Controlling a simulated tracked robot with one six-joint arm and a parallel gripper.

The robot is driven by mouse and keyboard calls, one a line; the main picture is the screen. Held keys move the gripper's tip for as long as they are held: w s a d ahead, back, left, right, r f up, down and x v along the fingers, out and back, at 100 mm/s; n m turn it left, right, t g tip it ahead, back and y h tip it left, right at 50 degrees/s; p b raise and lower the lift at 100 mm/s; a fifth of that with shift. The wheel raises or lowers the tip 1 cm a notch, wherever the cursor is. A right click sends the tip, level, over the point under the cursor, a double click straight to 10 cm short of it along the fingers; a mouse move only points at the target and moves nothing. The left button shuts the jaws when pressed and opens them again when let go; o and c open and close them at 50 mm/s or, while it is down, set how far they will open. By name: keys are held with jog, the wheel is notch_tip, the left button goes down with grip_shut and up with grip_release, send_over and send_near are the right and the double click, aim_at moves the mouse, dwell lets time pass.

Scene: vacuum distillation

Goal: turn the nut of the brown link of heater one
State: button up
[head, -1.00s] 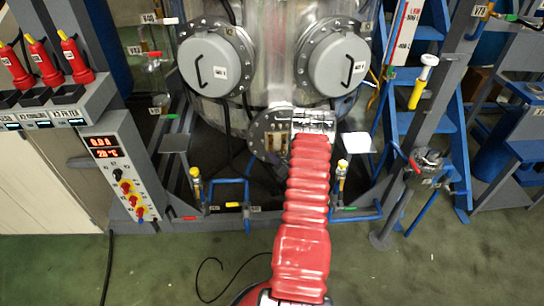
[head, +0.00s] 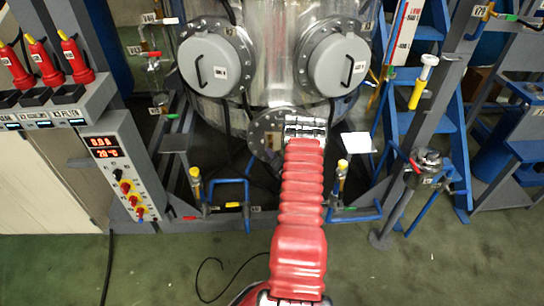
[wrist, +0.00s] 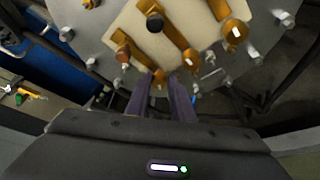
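In the wrist view a round grey bolted flange carries a pale plate (wrist: 148,42) with several brass links. One link has a brown nut (wrist: 122,55) at its end, left of centre; another has a black nut (wrist: 154,22) near the middle. My gripper (wrist: 164,80) points at the plate's lower edge, below and right of the brown nut and apart from it. In the head view my arm covers much of the heater flange (head: 262,133), at the bottom of the steel vessel.
Two round grey covers with handles (head: 208,65) (head: 340,66) sit above the flange. Blue pipes with yellow-topped valves (head: 196,178) stand low on either side. A control panel (head: 118,165) is at left, a blue ladder (head: 415,110) at right. The green floor in front is mostly clear.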

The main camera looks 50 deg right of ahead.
grip_shut()
